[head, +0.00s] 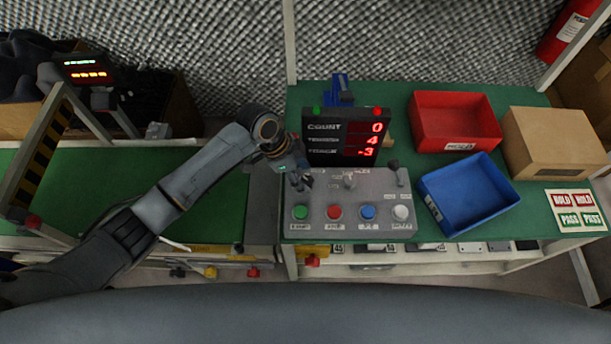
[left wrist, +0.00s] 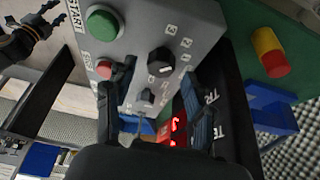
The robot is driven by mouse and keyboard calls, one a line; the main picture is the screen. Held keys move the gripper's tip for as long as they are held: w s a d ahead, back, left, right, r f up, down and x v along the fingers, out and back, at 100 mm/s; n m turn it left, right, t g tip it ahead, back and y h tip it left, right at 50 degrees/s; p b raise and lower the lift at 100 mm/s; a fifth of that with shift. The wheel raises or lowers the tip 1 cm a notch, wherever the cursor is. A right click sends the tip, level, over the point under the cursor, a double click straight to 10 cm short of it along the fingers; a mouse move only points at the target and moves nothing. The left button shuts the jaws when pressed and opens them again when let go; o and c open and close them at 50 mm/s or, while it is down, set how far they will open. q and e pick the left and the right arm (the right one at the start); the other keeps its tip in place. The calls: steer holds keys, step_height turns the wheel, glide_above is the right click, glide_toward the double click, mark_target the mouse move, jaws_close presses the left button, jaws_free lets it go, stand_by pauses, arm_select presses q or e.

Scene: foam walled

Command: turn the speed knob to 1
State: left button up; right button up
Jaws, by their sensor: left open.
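The control panel (head: 345,212) is a grey box with a row of green, red, blue and white buttons. My left gripper (head: 300,180) is over the panel's back left corner and hides the knob in the head view. In the left wrist view the left gripper (left wrist: 160,75) is open, its fingers on either side of the knob, contact unclear. A dark gripper (left wrist: 35,35), seemingly my right one, shows at the upper left.
The display (head: 343,137) reads 0, 4 and -3 behind the panel. The green button (left wrist: 103,22) and a smaller black switch (left wrist: 148,98) are close to the knob. A red bin (head: 455,107) and a blue bin (head: 468,197) stand to the right.

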arm_select(q)
steer(key=shift+x, duration=1)
jaws_close()
